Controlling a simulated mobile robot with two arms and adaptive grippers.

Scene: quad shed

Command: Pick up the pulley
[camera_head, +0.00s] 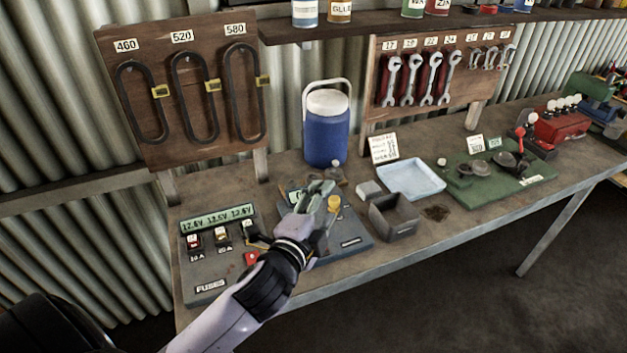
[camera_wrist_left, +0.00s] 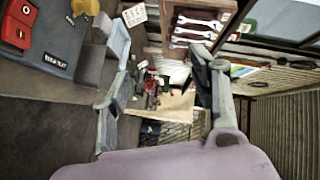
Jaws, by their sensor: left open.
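A green board (camera_head: 525,187) on the right half of the bench carries several small dark round parts. A dark round part (camera_head: 504,159) there looks pulley-like, but I cannot tell for sure which part is the pulley. My left gripper (camera_head: 326,192) is over the grey panel with the yellow knob, left of the green board and well apart from it. In the left wrist view, my left gripper (camera_wrist_left: 155,95) has its two fingers spread with nothing between them. My right gripper is not in view.
A pale blue tray (camera_head: 413,182) and an open grey box (camera_head: 395,224) stand between my gripper and the green board. A blue cooler (camera_head: 326,138) stands behind. The fuse panel (camera_head: 212,262) is at left. Wrenches (camera_head: 433,79) hang above; a red block (camera_head: 560,128) stands far right.

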